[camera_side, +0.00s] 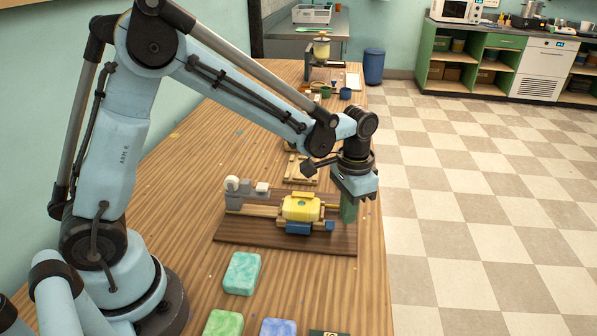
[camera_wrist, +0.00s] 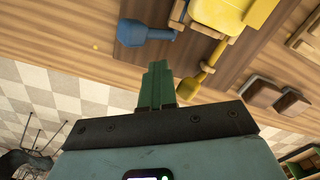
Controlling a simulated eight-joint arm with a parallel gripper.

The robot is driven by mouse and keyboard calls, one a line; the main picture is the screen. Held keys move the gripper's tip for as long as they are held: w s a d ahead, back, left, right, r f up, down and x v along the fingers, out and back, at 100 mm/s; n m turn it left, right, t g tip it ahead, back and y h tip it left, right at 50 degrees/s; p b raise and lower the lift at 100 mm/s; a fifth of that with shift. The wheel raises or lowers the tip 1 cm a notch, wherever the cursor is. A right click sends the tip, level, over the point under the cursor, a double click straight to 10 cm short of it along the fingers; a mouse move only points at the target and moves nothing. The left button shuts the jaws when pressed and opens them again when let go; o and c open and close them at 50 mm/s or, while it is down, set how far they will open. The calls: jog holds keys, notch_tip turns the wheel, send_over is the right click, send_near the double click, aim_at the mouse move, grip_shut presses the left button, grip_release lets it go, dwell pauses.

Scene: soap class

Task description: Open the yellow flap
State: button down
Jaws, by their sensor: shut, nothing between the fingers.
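The yellow flap (camera_side: 302,208) is a rounded yellow piece in a wooden fixture on a dark board, with a greenish mark on top. In the wrist view its yellow body (camera_wrist: 222,12) is cut off by the top edge. A yellow bar with a rounded end (camera_wrist: 190,88) reaches down from beside it. A blue part (camera_side: 298,228) sits at the fixture's near side; its blue handle (camera_wrist: 147,33) shows in the wrist view. My gripper (camera_side: 348,216), with green fingers (camera_wrist: 158,68), is shut and empty, to the right of the fixture. Whether it touches anything I cannot tell.
The dark board (camera_side: 262,238) lies on a long wooden table (camera_side: 190,190). Soap bars, one teal (camera_side: 242,273), one green (camera_side: 223,323) and one blue (camera_side: 278,327), lie nearer. A wooden rack (camera_side: 300,168) stands behind the fixture. The table's right edge is close to my gripper.

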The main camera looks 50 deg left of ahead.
jog(key=shift+w+a, duration=0.3)
jog(key=shift+a, duration=0.05)
jog(key=shift+w+a+r, duration=0.1)
jog(key=shift+w+a, duration=0.1)
jog(key=shift+w+a+r, duration=0.2)
jog(key=shift+w+a, duration=0.15)
jog(key=shift+a, duration=0.05)
jog(key=shift+w+a, duration=0.15)
jog(key=shift+w, duration=0.05)
dwell(0.4)
jog(key=shift+w+a+r, duration=0.1)
jog(key=shift+w+a, duration=0.3)
jog(key=shift+a, duration=0.05)
dwell(0.4)
jog(key=shift+w+a, duration=0.6)
jog(key=shift+s+d+r, duration=0.1)
jog(key=shift+d+r, duration=0.05)
jog(key=shift+r, duration=1)
jog(key=shift+s+d+r, duration=0.15)
jog(key=shift+r, duration=1)
jog(key=shift+s+d+r, duration=0.1)
jog(key=shift+d+r, duration=0.05)
jog(key=shift+r, duration=1)
